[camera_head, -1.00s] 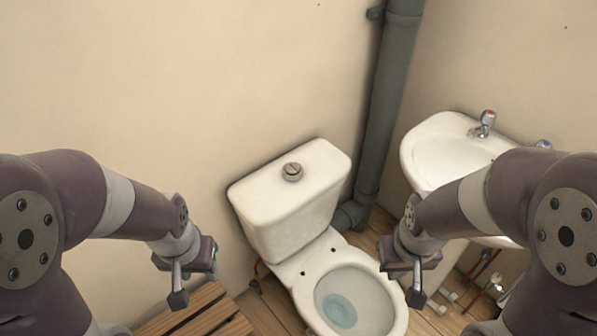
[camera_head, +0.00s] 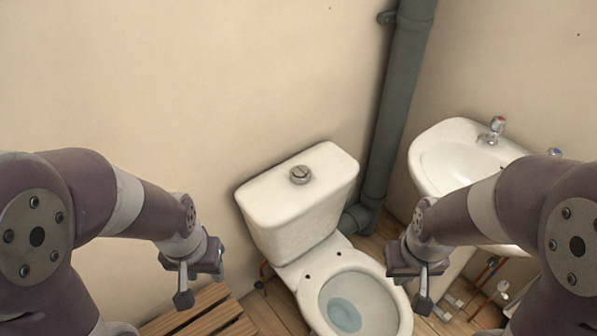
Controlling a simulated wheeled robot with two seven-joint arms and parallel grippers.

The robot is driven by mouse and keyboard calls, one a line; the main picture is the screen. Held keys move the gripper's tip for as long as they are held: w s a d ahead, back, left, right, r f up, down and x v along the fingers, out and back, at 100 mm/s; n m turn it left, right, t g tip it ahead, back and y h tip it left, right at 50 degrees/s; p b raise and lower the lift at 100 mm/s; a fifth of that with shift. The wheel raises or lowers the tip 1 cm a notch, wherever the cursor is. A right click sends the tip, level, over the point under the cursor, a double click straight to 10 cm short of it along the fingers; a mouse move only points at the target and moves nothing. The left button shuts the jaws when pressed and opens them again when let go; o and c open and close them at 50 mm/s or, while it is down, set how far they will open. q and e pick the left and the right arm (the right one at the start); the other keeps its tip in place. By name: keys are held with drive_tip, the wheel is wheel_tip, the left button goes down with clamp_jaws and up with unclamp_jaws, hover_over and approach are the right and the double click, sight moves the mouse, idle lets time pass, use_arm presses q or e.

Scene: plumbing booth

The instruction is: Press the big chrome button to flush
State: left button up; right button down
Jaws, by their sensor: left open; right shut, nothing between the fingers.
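The chrome flush button (camera_head: 300,175) is round and sits on top of the white cistern lid (camera_head: 328,163), behind the toilet bowl (camera_head: 357,306). A line runs across the button's top. Its surroundings on the lid are clear. My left gripper (camera_head: 184,298) hangs to the left of the cistern and lower in the picture, open and apart from it. My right gripper (camera_head: 423,302) hangs to the right of the cistern, near the right side of the bowl, shut and empty. Neither gripper touches the button.
A grey pipe (camera_head: 396,110) runs up the wall just right of the cistern. A white washbasin (camera_head: 447,160) with a tap (camera_head: 494,131) is at the right, partly behind my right arm. A slatted wooden piece (camera_head: 205,312) lies low at the left. The space above the cistern is free.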

use_arm(q)
clamp_jaws()
idle(1.5)
